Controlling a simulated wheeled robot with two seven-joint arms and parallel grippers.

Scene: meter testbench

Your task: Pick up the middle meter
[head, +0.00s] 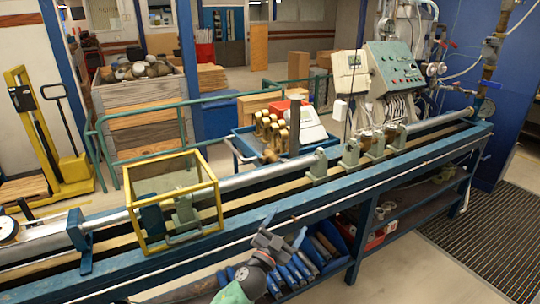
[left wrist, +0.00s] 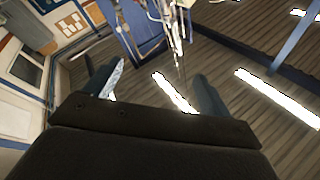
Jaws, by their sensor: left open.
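Three grey-green stands sit in a row on the bench rail in the head view, at the left (head: 348,154), middle (head: 374,146) and right (head: 396,137). Small brass-coloured parts show around them; I cannot clearly tell which part is the middle meter. Several brass meters (head: 268,128) also stand grouped on a blue tray behind the bench. My left gripper (head: 285,229) is open and empty, in front of the bench and left of the three stands. In the left wrist view its two fingers (left wrist: 158,92) are spread, with nothing between them. My right gripper is not in view.
The long blue bench (head: 300,203) runs across the view. A yellow-framed box (head: 215,185) stands on it at the left. A green control panel (head: 392,68) stands behind the stands. Blue bins (head: 322,248) sit on the lower shelf near my left gripper.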

